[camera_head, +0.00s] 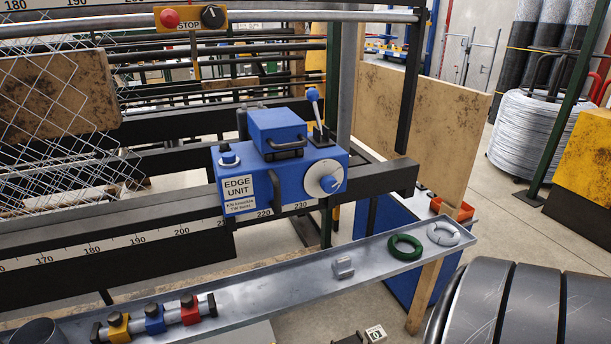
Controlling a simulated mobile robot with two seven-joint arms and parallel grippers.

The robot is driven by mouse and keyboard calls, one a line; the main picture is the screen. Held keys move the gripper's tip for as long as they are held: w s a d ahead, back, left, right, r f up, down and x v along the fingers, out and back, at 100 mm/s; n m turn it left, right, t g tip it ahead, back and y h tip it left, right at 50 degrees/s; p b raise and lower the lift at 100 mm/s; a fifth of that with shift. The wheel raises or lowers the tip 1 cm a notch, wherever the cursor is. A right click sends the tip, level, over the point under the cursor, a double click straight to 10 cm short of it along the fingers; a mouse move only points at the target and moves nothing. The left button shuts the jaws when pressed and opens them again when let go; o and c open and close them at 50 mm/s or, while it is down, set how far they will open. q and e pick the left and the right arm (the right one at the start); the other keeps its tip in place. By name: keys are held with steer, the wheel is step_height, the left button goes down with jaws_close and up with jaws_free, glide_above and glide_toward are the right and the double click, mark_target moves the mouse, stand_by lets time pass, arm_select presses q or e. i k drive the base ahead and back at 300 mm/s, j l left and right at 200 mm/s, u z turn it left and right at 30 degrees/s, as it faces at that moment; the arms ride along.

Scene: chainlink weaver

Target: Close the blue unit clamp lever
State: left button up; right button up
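The blue edge unit (300,168) sits on the black ruled rail, near the 220 to 230 marks. Its clamp lever (316,112) stands at the top right of the unit, nearly upright and leaning slightly left, with a blue ball knob on top and a dark base. The unit's front has a white dial (324,180), a black handle (274,192) and an "EDGE UNIT" label (239,188). A raised blue block (277,130) with a black handle is on its top. Neither of my grippers shows in this view.
A horizontal bar with a stop box (190,18) crosses above. Black rolls (530,305) stand lower right.

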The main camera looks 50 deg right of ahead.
mark_target(312, 94)
steer(key=z, duration=1.55)
